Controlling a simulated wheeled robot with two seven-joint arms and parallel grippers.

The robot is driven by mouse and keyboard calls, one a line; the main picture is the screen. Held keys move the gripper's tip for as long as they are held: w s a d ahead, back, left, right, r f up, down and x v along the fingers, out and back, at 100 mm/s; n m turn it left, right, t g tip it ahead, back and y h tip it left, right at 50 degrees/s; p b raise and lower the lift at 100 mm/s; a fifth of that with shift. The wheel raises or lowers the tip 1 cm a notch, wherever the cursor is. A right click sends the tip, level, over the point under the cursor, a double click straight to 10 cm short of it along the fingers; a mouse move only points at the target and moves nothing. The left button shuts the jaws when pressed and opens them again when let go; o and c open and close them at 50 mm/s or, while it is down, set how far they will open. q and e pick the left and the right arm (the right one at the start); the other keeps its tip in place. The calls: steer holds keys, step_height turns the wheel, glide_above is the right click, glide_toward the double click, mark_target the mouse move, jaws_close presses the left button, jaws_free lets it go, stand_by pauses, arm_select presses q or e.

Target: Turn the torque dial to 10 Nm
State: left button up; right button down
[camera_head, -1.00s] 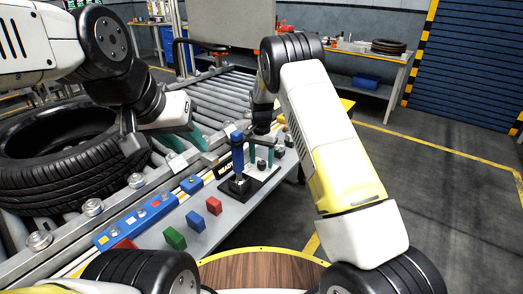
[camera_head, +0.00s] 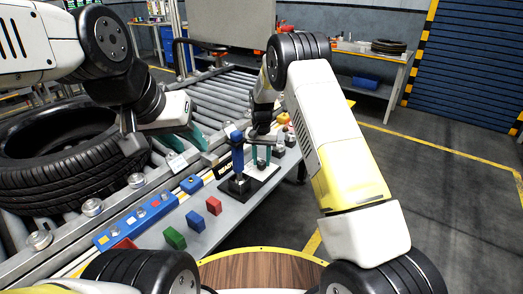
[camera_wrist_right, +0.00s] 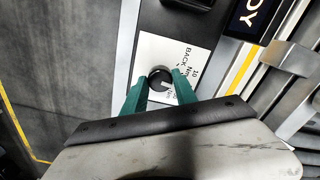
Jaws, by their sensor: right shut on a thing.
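The torque dial (camera_wrist_right: 161,80) is a round black knob with a pale pointer mark, on a white plate (camera_wrist_right: 150,50) printed with "10 Nm" and "BACK". My right gripper (camera_wrist_right: 159,84) has its teal fingers on both sides of the dial and is shut on it. In the head view, my right gripper (camera_head: 265,155) is at the plate, with the dial partly hidden between its fingers.
A tyre (camera_head: 60,165) lies on the roller conveyor at the left. Red (camera_head: 213,205), green (camera_head: 174,238) and blue (camera_head: 195,221) blocks sit on the bench, by a blue rail (camera_head: 135,222).

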mark_target(262, 162)
steer(key=n, duration=0.4)
steer(key=shift+n, duration=0.4)
stand_by(0.4)
steer(key=c, duration=1)
jaws_free()
steer(key=shift+o, duration=0.2)
step_height(262, 162, up, 8)
steer(key=shift+f, duration=0.2)
steer(key=shift+r, duration=0.15)
